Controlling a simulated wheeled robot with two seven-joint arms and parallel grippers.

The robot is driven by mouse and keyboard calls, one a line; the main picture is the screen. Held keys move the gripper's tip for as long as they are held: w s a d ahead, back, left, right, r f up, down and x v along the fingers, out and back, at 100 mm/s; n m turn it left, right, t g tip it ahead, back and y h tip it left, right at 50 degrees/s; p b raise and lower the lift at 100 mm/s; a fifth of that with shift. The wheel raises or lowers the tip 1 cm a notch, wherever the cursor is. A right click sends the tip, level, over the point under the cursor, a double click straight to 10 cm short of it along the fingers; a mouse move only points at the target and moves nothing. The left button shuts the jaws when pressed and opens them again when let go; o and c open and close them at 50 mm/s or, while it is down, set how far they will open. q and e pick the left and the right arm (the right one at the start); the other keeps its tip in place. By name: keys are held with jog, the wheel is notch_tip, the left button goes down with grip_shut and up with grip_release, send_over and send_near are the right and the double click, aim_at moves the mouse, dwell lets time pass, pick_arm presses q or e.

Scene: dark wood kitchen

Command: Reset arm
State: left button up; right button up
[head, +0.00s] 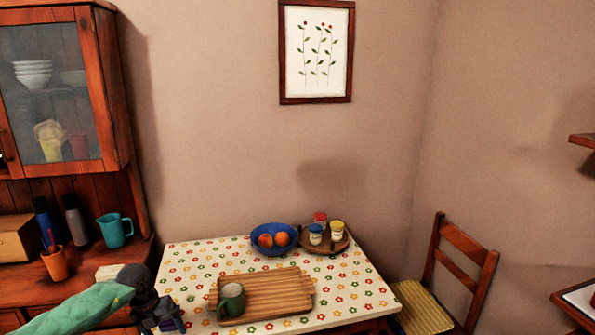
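My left arm comes in from the lower left of the head view, with a pale green link and a dark wrist. My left gripper (172,322) is at its end, low in the picture by the left edge of the table (353,290). Its fingers are small and dark, and I cannot tell whether they are open or shut. My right gripper is not in view. A dark green mug (231,301) is on a wooden tray (280,290) on the table, to the right of my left gripper and apart from it.
A blue bowl (274,239) of orange fruit and a round wooden tray (328,247) with small jars stand at the table's back. A sideboard with a teal mug (115,231) and an orange cup (55,264) is at left. A chair (460,270) stands at right.

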pick_arm(q)
jog(key=d+f+n+t+h, duration=0.5)
jog(key=d, duration=0.6)
jog(key=d+f+n+t+h, duration=0.4)
jog(key=d+n+t+h, duration=0.15)
jog(key=d, duration=0.55)
jog(key=s+a+f+n+y, duration=0.2)
jog(key=s+f+n+y, duration=0.25)
jog(key=f, duration=0.45)
jog(key=s+a+f+n+y, duration=0.35)
jog(key=s+f+n, duration=0.2)
jog(key=f, duration=0.25)
jog(key=s+a+f+n+y, duration=0.2)
jog(key=s+f+n+y, duration=0.3)
jog(key=f, duration=0.4)
jog(key=s+d+f+n+g, duration=0.1)
jog(key=s+f+n+g, duration=0.1)
jog(key=s+f, duration=0.3)
jog(key=s+d+f+n+g, duration=0.2)
jog(key=s+f+g, duration=0.2)
jog(key=s, duration=1)
jog(key=s+d+f+n+g, duration=0.1)
jog(key=s+f+n+g, duration=0.1)
jog(key=s+f, duration=0.4)
jog(key=shift+s+d+f+g, duration=0.35)
jog(key=shift+s+g, duration=0.3)
jog(key=shift+s, duration=1.1)
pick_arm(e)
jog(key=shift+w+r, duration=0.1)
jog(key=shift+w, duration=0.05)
